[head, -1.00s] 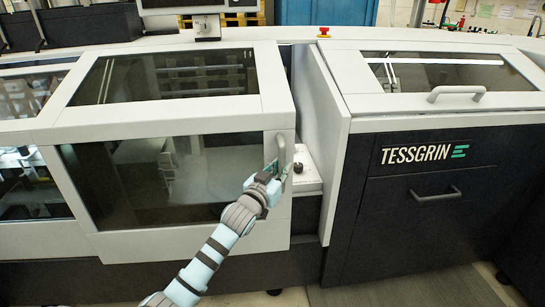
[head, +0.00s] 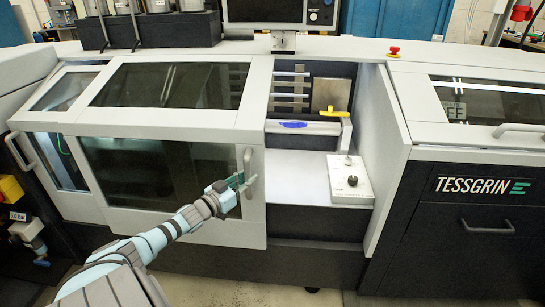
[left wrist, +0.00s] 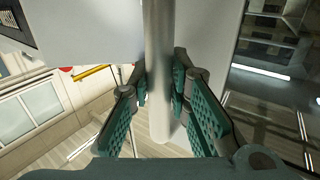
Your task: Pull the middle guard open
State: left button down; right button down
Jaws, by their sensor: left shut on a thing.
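The middle guard (head: 172,128) is a white-framed sliding cover with dark windows, at the left centre of the head view. Its grey vertical handle (head: 248,172) is at its right edge. My left gripper (head: 238,182) is shut on this handle; in the left wrist view its green pads (left wrist: 160,88) lie on both sides of the handle bar (left wrist: 159,60). To the right of the guard an open bay shows a white table (head: 308,180), a blue item (head: 293,125) and a yellow-tipped bar (head: 334,112). My right gripper is not in view.
A small control box with a black knob (head: 352,180) stands at the bay's right. A white side panel (head: 385,150) bounds the bay there. Another guard with a handle (head: 517,130) is at the right. A red emergency button (head: 394,51) and a screen (head: 280,12) are above.

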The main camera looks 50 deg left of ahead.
aim_at(230, 175)
pick_arm(q)
jog(key=shift+s+a+r+b, duration=0.2)
jog(key=shift+s+a, duration=0.65)
jog(key=shift+a, duration=0.25)
jog(key=shift+s+a+r+b, duration=0.2)
jog(key=shift+s+a, duration=0.6)
jog(key=shift+a, duration=0.3)
jog(key=c, duration=1.7)
grip_release()
jog(key=shift+o, duration=1.1)
jog(key=shift+w+f, duration=0.1)
jog(key=shift+f, duration=0.2)
jog(key=s+d, duration=0.1)
jog(key=s, duration=1.1)
jog(key=shift+d, duration=0.2)
